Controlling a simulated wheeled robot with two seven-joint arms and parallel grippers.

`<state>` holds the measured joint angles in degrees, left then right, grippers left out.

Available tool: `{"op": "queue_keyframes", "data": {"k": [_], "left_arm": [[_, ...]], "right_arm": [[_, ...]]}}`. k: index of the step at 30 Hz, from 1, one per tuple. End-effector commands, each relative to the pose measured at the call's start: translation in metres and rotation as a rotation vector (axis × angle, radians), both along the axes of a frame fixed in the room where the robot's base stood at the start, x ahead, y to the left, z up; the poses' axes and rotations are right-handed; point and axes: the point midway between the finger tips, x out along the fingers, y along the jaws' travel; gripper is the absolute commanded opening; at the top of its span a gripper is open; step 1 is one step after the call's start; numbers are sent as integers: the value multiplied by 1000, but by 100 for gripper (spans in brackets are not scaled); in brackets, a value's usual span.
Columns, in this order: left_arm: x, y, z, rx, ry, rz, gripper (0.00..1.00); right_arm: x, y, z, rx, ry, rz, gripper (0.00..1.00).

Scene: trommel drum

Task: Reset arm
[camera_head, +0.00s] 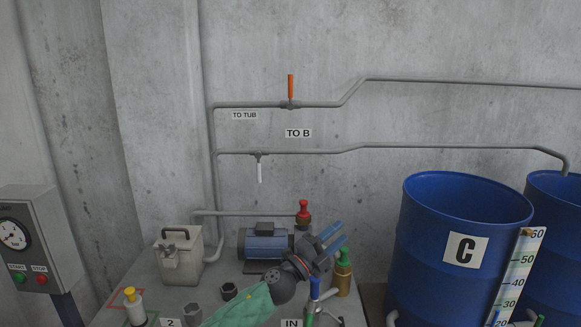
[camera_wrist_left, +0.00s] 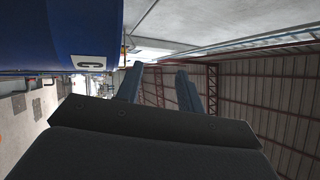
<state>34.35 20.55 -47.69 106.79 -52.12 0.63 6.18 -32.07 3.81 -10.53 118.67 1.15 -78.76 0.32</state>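My left arm, in a green sleeve, reaches up from the bottom of the head view. My left gripper (camera_head: 338,237) points up and to the right in front of the bench, near the blue pump motor (camera_head: 265,243). Its two blue fingers are apart with nothing between them. They also show apart and empty in the left wrist view (camera_wrist_left: 160,84), with a metal roof and wall behind. My right gripper is in neither view.
Blue drum C (camera_head: 430,245) with a level scale stands at the right, another drum (camera_head: 562,215) beside it. A grey box (camera_head: 180,258) and control panel (camera_head: 35,250) are left. Pipes cross the wall.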

Motion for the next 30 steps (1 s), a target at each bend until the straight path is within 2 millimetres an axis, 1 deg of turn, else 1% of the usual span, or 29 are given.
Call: {"op": "queue_keyframes", "data": {"k": [3, 8, 11, 17, 23, 24, 26, 27, 29, 30], "left_arm": [[-6, 22, -13, -113, 116, 82, 38], [-12, 56, -36, -247, 280, 202, 38], [-18, 79, -55, -322, 388, 279, 38], [-37, 128, -102, -449, 614, 433, 38], [-71, 175, -158, -546, 852, 588, 38], [-79, 185, -170, -561, 900, 620, 38], [-93, 198, -187, -584, 972, 664, 38], [-103, 207, -199, -596, 1022, 696, 38], [-120, 220, -216, -614, 1095, 740, 38], [-131, 228, -227, -624, 1145, 770, 38]], "right_arm": [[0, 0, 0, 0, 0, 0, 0], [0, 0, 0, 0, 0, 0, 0], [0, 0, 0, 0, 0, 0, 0], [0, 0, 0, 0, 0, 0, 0], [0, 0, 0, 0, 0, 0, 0], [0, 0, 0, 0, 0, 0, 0], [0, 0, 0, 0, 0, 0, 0], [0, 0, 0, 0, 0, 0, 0], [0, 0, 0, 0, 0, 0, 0], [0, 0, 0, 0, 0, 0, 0]]}}
